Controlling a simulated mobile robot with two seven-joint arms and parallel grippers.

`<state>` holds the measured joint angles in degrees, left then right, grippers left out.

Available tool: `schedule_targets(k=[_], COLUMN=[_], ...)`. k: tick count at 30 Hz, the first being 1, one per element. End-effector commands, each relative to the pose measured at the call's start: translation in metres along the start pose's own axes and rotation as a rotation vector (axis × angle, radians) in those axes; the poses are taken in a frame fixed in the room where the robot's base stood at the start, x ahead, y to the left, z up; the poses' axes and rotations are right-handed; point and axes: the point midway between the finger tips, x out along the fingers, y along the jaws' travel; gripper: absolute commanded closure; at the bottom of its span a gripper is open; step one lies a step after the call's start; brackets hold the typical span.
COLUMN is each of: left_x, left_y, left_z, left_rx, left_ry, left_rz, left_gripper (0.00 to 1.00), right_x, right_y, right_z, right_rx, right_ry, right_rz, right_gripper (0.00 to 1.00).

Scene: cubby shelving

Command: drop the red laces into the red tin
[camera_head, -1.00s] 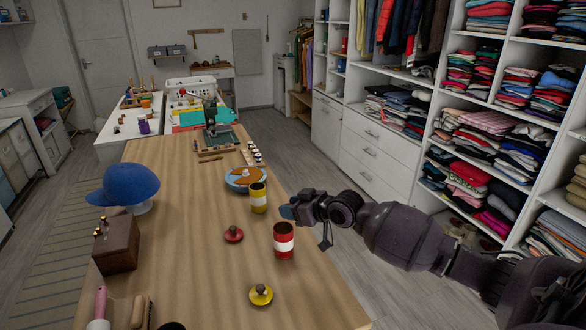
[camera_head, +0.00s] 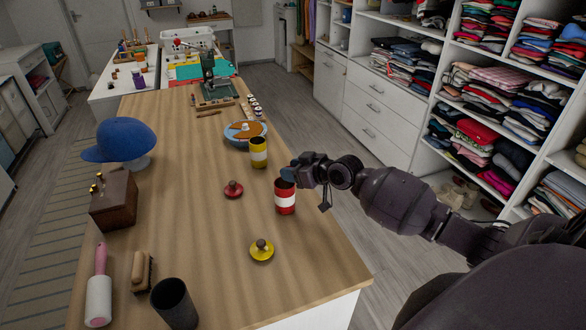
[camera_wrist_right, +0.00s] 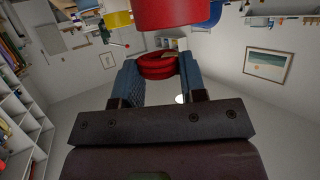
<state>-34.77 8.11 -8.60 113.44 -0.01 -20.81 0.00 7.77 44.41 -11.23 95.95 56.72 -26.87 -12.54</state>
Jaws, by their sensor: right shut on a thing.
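My right gripper (camera_head: 286,174) is shut on the red laces, close over the rim of the red tin in the head view. The red laces (camera_wrist_right: 158,66) show in the right wrist view as a red coil between the blue finger pads; in the head view the fingers hide them. The red tin (camera_head: 286,209) stands upright and lidless on the wooden table, with a white band around it. It also shows at the top of the right wrist view (camera_wrist_right: 178,12), apart from the laces in that picture. My left gripper is not in view.
A yellow tin (camera_head: 259,145) stands just behind the red tin. A blue cap (camera_head: 125,138), wooden box (camera_head: 116,202), lint roller (camera_head: 99,300) and dark cup (camera_head: 174,305) stand left.

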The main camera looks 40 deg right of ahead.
Motion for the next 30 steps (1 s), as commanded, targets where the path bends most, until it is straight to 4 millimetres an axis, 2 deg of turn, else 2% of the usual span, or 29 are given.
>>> schedule_targets(k=[1, 6, 16, 17, 21, 22, 30], left_x=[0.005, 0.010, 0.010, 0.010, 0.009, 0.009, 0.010], left_y=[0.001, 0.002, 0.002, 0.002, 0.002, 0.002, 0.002], left_z=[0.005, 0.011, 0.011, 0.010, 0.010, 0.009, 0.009], left_rx=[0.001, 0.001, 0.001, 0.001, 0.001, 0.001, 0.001], left_ry=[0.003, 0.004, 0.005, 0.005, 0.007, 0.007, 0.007], left_rz=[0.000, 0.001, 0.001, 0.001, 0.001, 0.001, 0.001], left_gripper=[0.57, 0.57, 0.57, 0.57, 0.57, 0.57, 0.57], right_x=[0.004, 0.008, 0.008, 0.008, 0.008, 0.008, 0.007], right_y=[0.000, 0.000, 0.000, 0.000, 0.000, 0.000, 0.000], right_z=[0.009, 0.019, 0.019, 0.019, 0.019, 0.019, 0.020], right_rx=[0.001, 0.000, -0.001, -0.001, -0.001, -0.001, -0.001], right_ry=[-0.001, -0.001, 0.000, 0.000, 0.000, 0.000, -0.001], right_rz=[0.000, 0.000, 0.000, 0.000, 0.000, 0.000, 0.000], right_gripper=[0.87, 0.87, 0.87, 0.57, 0.36, 0.32, 0.32])
